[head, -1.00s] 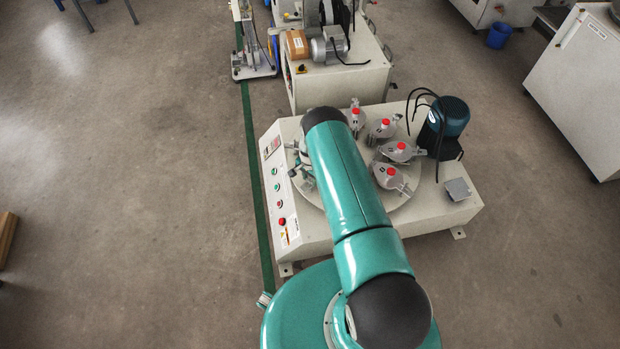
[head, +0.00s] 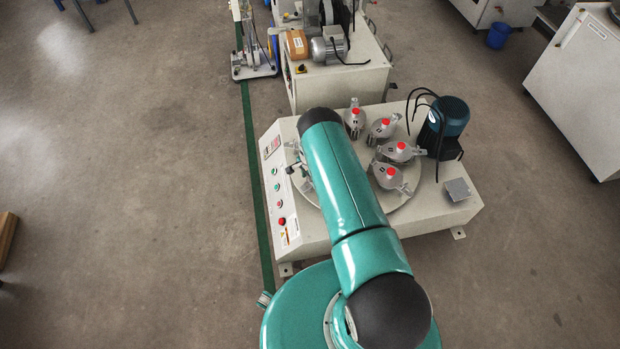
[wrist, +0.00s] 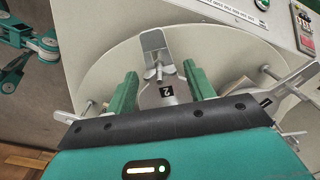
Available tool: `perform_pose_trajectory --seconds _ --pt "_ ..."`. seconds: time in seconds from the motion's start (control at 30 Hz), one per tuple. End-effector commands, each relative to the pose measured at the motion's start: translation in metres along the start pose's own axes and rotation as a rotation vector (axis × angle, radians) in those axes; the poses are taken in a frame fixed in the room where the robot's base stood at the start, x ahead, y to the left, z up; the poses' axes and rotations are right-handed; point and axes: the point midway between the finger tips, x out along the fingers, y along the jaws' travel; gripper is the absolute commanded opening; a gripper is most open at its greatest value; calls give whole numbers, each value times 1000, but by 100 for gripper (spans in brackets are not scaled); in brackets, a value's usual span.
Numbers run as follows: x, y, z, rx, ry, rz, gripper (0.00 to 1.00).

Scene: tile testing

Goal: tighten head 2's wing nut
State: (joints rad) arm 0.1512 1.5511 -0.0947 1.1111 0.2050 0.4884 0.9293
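Head 2, with its black "2" label (wrist: 167,91), shows in the wrist view, partly hidden by my wrist. Its small metal wing nut (wrist: 152,73) sits on a threaded rod at an upright silver bracket (wrist: 153,42). My gripper (wrist: 163,74) has two green fingers, spread apart, one on each side of the label and rod. A gap shows between them, and neither is seen touching the wing nut. In the head view my arm hides the gripper and head 2.
The round plate (head: 408,205) carries several grey heads with red caps on a pale machine (head: 330,240). In the wrist view, head 1's label (wrist: 265,101) and a bracket stand right of my fingers. A teal motor (head: 450,115) stands at the machine's right; open floor lies left.

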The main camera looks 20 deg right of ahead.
Motion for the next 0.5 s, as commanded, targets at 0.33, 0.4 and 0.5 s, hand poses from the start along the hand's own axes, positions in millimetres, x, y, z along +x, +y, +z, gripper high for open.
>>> perform_pose_trajectory --seconds 0.33,0.4,0.5 --pt "-2 0 0 -1 1 0 58" --pt "-6 0 -1 -1 1 0 58" --pt "-18 -1 -1 -1 2 -1 58"
